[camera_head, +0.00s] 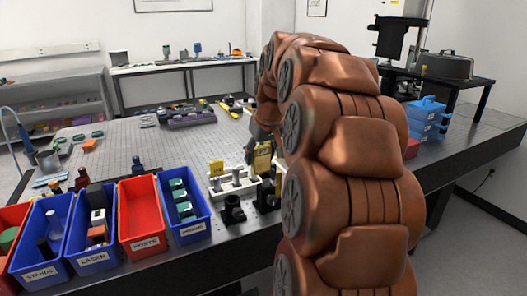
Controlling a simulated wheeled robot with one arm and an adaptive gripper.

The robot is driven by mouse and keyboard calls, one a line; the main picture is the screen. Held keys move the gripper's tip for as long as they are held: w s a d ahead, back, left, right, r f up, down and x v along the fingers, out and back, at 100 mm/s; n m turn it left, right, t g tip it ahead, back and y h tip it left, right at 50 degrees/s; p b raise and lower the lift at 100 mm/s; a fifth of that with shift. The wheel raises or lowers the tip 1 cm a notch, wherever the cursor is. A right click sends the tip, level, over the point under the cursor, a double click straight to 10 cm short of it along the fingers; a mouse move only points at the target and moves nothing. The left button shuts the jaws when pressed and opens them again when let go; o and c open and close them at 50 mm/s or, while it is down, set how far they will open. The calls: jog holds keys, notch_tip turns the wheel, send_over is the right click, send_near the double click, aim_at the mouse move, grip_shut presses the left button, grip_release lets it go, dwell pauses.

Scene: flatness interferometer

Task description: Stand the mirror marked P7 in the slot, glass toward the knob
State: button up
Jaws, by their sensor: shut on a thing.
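My copper-coloured arm fills the middle right. Its dark gripper (252,151) shows only in part, low over the near side of the table. It is shut on a yellow-faced plate (262,162), which looks like a mirror held roughly upright; its mark is too small to read. A white rack (240,188) stands just below and left of it. Another yellow-tagged piece (216,168) stands at the rack's left end. I cannot tell whether the held plate touches the rack. The knob and which side the glass faces cannot be made out; my arm hides the area to the right.
Black mounts (233,210) stand in front of the rack. Blue and red bins (141,218) line the near left edge. A grey block with several parts (190,119) lies farther back. The perforated tabletop (120,150) is mostly clear at centre left. Blue boxes (427,116) stand at right.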

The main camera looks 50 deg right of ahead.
jog(key=shift+w+d+f+p, duration=0.1)
jog(key=shift+w+d+p, duration=0.3)
jog(key=shift+w+d, duration=0.6)
jog(key=shift+w+d+f+p, duration=0.15)
jog(key=shift+w+d+p, duration=0.35)
jog(key=shift+d, duration=0.75)
jog(key=shift+w+d+f+p, duration=0.1)
jog(key=shift+w+d+p, duration=0.15)
jog(key=shift+w+d, duration=0.85)
jog(key=shift+d+f+p, duration=0.1)
jog(key=shift+f+p, duration=0.65)
jog(key=shift+f, duration=1.05)
jog(key=shift+f, duration=0.2)
jog(key=o, duration=1.2)
jog(key=shift+r, duration=0.1)
jog(key=shift+s+r, duration=0.1)
jog(key=shift+r, duration=0.35)
jog(key=b+v, duration=0.2)
jog(key=v, duration=0.9)
jog(key=shift+b, duration=0.4)
jog(key=shift+s+r, duration=0.1)
jog(key=shift+s, duration=0.05)
